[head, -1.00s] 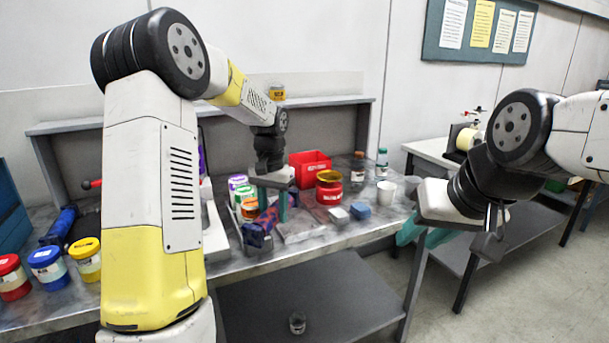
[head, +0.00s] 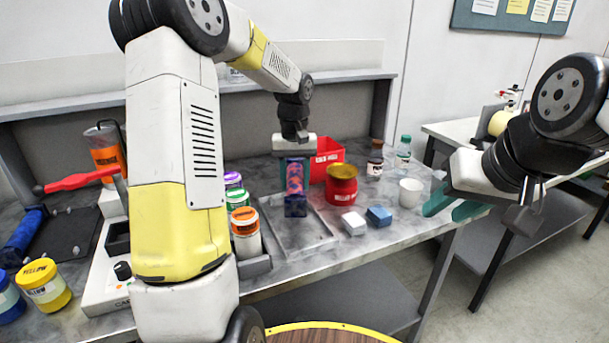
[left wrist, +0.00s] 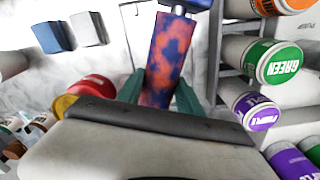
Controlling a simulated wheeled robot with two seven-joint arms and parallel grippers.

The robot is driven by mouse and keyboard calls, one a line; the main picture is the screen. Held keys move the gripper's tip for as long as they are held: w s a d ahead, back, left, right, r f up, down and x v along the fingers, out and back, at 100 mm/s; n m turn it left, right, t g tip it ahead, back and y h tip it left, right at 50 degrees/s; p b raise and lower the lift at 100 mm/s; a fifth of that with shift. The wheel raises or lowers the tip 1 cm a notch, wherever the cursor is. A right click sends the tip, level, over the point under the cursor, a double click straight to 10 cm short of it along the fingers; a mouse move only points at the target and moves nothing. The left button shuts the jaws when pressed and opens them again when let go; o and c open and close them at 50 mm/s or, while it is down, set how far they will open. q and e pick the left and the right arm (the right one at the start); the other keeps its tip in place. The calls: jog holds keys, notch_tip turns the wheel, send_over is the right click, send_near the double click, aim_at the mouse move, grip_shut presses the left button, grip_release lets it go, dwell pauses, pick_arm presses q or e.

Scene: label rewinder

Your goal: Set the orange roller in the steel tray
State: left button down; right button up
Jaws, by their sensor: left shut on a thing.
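The roller (head: 296,180), mottled orange and dark blue, is held in my left gripper (head: 295,176). The left gripper is shut on it, its teal fingers on either side. The roller's dark blue end points toward the front and overlaps the back left of the steel tray (head: 322,242) in the head view; the gap beneath is hard to judge. In the left wrist view the roller (left wrist: 168,62) lies between the fingers (left wrist: 158,92). The shallow tray sits on the bench. My right gripper (head: 455,207) is open and empty, off the bench's right end.
Jars with purple, green and orange (head: 245,222) lids stand in a rack left of the tray. A red and yellow jar (head: 341,185), a white block (head: 354,223) and a blue block (head: 379,216) stand right. A red bin (head: 327,157) is behind.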

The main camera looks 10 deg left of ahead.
pick_arm(q)
jog(key=n, duration=0.2)
jog(key=shift+w+a+n, duration=0.15)
jog(key=shift+a+n, duration=0.1)
jog(key=shift+n, duration=0.55)
jog(key=shift+f+n, duration=0.15)
jog(key=shift+n, duration=0.15)
jog(key=shift+f, duration=4.4)
jog(key=shift+f, duration=0.3)
jog(key=c, duration=0.7)
grip_release()
jog(key=shift+s, duration=0.2)
